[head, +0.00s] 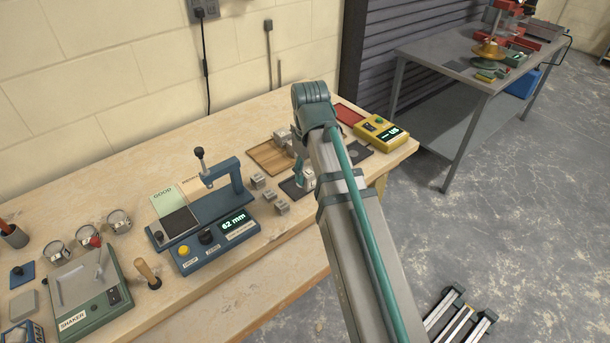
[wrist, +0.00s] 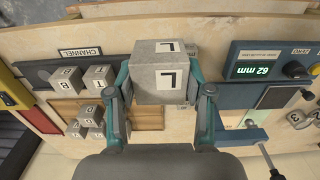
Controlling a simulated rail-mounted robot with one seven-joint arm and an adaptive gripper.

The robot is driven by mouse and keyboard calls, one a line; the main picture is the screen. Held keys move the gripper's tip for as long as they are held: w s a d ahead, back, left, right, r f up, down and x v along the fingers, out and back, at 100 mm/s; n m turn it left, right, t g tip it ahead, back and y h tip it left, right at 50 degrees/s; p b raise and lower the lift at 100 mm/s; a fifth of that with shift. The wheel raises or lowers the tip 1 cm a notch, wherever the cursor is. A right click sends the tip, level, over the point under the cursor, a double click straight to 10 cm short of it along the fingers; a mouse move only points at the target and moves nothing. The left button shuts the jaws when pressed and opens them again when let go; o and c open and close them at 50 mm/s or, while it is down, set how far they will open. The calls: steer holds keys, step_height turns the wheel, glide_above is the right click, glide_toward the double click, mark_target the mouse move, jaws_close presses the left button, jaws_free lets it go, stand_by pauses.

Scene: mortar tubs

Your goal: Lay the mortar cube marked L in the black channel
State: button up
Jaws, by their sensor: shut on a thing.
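The mortar cube marked L (wrist: 163,82) is grey and sits between the two teal fingers of my gripper (wrist: 165,90), which is shut on it. It fills the middle of the wrist view, with an L on its near side and a mark on top. The black channel (wrist: 36,74) is a dark strip beside the CHANNEL label, to the left of the held cube. Two marked cubes (wrist: 98,77) stand at the channel; I cannot tell exactly how they sit. In the head view my arm hides much of the gripper (head: 301,173) and the channel (head: 290,188).
Several loose cubes (head: 271,195) stand between the channel and the blue gauge (head: 215,240), which reads 62 mm. More cubes stand on or by the wooden tray (head: 270,155). A yellow device (head: 380,130) is at the right end of the bench.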

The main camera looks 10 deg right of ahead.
steer(key=w+f+p, duration=0.1)
steer(key=w+f, duration=0.1)
steer(key=w, duration=0.1)
steer(key=w+f+p, duration=0.1)
steer(key=w+f, duration=0.1)
steer(key=w, duration=0.2)
steer(key=w+f, duration=0.3)
steer(key=shift+w+d+p, duration=0.2)
steer(key=shift+d+p, duration=0.15)
steer(key=shift+p, duration=0.05)
steer(key=shift+w+f+p, duration=0.3)
steer(key=shift+w+f, duration=0.4)
steer(key=shift+f, duration=1.75)
steer(key=shift+f, duration=0.2)
steer(key=o, duration=1.4)
steer(key=shift+r, duration=0.1)
step_height(320, 180, up, 12)
steer(key=shift+r+b, duration=0.1)
steer(key=shift+b, duration=0.9)
